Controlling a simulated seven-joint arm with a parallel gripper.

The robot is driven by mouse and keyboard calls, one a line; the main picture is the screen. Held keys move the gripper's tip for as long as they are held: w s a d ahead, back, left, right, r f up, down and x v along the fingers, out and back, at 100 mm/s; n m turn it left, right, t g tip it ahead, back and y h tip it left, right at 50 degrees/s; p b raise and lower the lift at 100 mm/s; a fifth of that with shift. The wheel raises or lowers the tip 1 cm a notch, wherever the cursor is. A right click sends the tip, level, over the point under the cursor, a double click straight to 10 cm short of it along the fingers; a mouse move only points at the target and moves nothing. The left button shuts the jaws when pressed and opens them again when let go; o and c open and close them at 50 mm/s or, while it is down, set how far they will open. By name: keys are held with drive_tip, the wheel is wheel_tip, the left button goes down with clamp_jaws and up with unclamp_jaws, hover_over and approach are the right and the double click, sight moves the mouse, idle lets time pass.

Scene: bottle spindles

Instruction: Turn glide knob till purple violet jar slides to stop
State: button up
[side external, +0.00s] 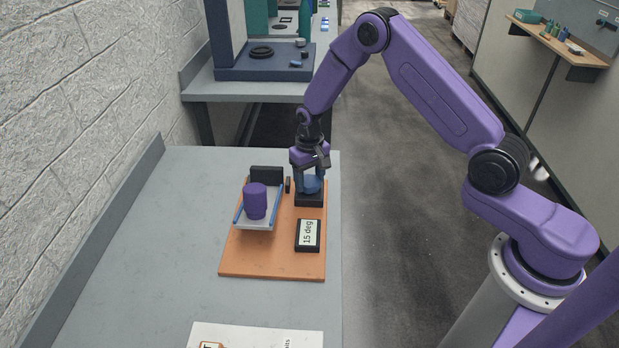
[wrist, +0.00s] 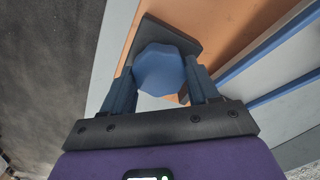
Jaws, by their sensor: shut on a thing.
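The blue lobed glide knob (side external: 311,184) stands on a dark block at the right rear of an orange board. My gripper (side external: 311,178) points down over it and is shut on it. In the wrist view the knob (wrist: 159,70) sits between the two blue fingers of my gripper (wrist: 162,82). The purple violet jar (side external: 255,201) stands upright on a light carriage (side external: 258,224) between two blue rails, left of the knob. A black block (side external: 267,175), likely the stop, is at the rear end of the rails, a little behind the jar.
A printed sheet (side external: 255,337) lies at the table's front. The grey table (side external: 150,240) is clear on the left, beside a raised wall edge.

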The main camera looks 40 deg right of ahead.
sight(310, 181)
drive_tip(key=m, duration=0.5)
drive_tip(key=shift+m, duration=2.5)
drive_tip(key=o, duration=1.1)
drive_tip(key=shift+c, duration=0.2)
drive_tip(key=shift+r, duration=0.1)
wheel_tip(310, 181, up, 17)
drive_tip(key=shift+r, duration=0.15)
